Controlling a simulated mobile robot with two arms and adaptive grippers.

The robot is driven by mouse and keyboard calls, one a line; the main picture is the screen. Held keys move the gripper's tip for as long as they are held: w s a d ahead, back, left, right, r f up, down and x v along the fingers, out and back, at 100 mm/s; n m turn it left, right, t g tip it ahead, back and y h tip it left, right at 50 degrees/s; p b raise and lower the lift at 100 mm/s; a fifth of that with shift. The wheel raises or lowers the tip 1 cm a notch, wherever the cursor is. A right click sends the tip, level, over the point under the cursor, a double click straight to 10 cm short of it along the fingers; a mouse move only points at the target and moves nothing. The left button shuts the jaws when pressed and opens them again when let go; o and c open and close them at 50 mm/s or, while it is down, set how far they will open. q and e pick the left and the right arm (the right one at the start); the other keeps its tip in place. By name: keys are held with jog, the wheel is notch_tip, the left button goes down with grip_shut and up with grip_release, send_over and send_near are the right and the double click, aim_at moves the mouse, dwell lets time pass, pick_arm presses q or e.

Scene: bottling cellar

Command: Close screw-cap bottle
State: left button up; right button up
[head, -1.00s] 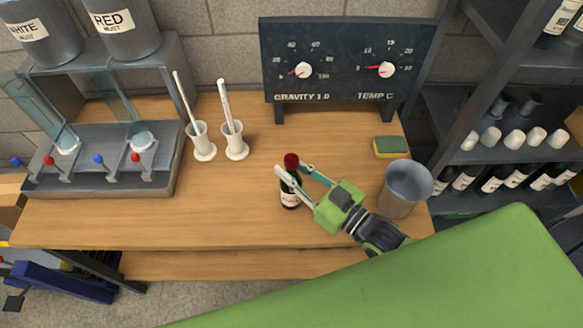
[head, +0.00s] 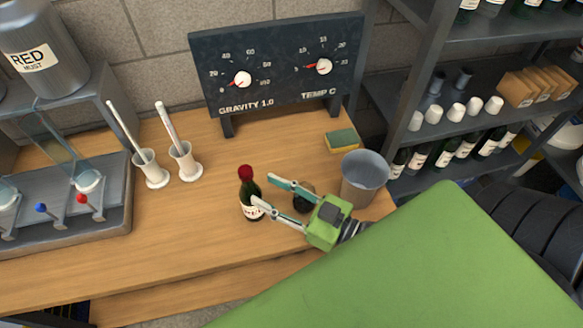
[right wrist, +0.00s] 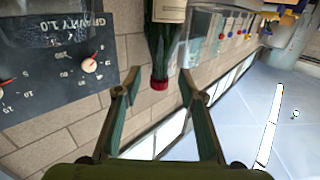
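A dark bottle (head: 251,204) with a pale label and a red cap (head: 245,171) stands upright on the wooden bench. The cap sits on the top of its neck; whether it is tight cannot be told. My right gripper (head: 264,189) is open and empty just right of the bottle, its fingertips pointing at it. In the right wrist view the bottle (right wrist: 166,50) appears upside down, its red cap (right wrist: 159,84) just beyond and between the spread fingertips (right wrist: 153,88). My left gripper is not in view.
Two white cylinders with rods (head: 152,170) stand left of the bottle. A grey bucket (head: 365,178) and a green-yellow sponge (head: 342,141) are to the right. The gauge panel (head: 280,75) stands behind. The bench (head: 195,225) left of the bottle is clear.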

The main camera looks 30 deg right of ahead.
jog(key=v, duration=0.5)
jog(key=shift+s+d+b, duration=0.2)
jog(key=shift+s+b, duration=0.1)
jog(key=shift+b, duration=0.05)
dwell(0.3)
